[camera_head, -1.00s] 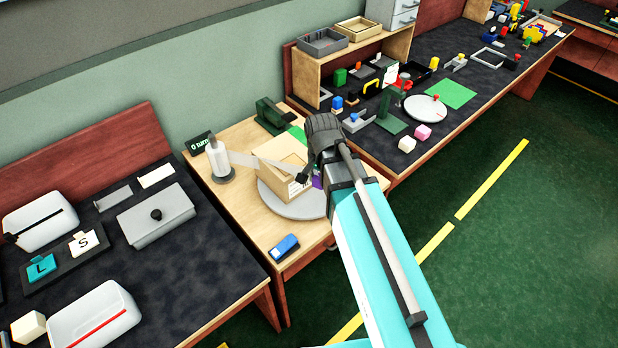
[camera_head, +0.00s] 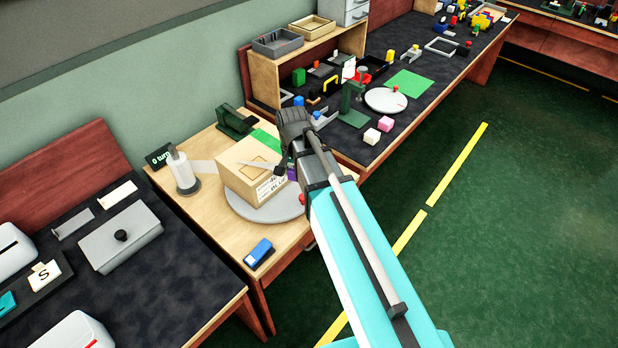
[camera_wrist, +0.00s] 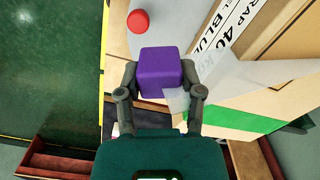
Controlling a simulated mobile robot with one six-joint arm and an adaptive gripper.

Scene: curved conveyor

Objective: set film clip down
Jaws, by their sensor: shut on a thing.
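The film clip is a purple block (camera_wrist: 161,73), and my gripper (camera_wrist: 160,85) is shut on it in the wrist view. Translucent film (camera_wrist: 240,85) reaches the block from the right. In the head view my gripper (camera_head: 283,170) is at the right side of a cardboard box (camera_head: 240,178), with only a little purple showing. The box stands on a round grey turntable (camera_head: 262,211). The white film roll (camera_head: 181,172) stands upright left of the box, with film running from it towards the box. Whether the block touches anything below is unclear.
A blue-topped object (camera_head: 258,252) lies at the wooden table's front edge. A red knob (camera_wrist: 138,21) is close to the block. A dark green device (camera_head: 236,122) and a green patch (camera_head: 267,139) are behind the box. A "0 turn" sign (camera_head: 159,156) is behind the roll.

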